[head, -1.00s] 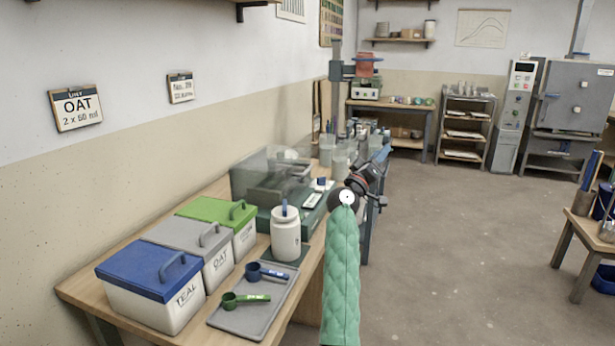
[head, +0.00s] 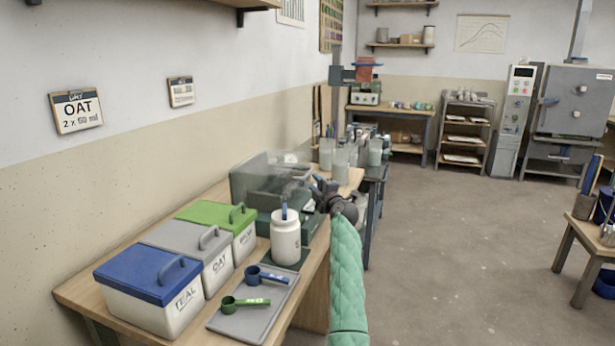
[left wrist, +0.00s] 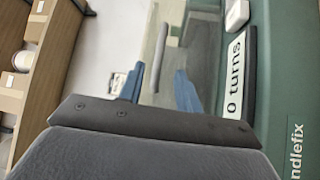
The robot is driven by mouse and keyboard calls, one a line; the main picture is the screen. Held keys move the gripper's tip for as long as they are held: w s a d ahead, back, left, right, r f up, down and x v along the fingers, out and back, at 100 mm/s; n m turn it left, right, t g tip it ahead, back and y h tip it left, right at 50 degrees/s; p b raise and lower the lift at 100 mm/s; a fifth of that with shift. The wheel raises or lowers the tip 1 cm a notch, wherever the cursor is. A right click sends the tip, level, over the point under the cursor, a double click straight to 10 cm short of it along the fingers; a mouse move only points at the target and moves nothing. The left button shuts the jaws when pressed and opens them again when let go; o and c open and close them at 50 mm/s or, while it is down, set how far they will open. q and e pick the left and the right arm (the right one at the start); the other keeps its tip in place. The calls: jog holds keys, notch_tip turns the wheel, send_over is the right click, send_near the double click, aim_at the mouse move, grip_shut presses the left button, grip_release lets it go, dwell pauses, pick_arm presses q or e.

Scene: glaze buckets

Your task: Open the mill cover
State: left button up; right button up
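The mill (head: 262,187) is a dark green machine on the left bench with a clear cover (head: 290,174) over it. In the left wrist view the mill's green body (left wrist: 285,75) carries a "0 turns" label. A grey bar handle (left wrist: 162,45) shows on the clear cover there. My left gripper (head: 320,186) is at the right side of the mill. My right gripper is not in view.
A white jar (head: 286,240) stands in front of the mill. A grey tray (head: 262,315) holds a blue and a green scoop. Bins with blue (head: 150,272), grey and green lids line the wall. Clear jars (head: 340,160) stand behind the gripper.

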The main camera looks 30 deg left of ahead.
aim_at(307, 173)
pick_arm(q)
jog(key=x, duration=0.7)
jog(key=shift+a, duration=0.1)
jog(key=shift+c, duration=0.2)
grip_shut()
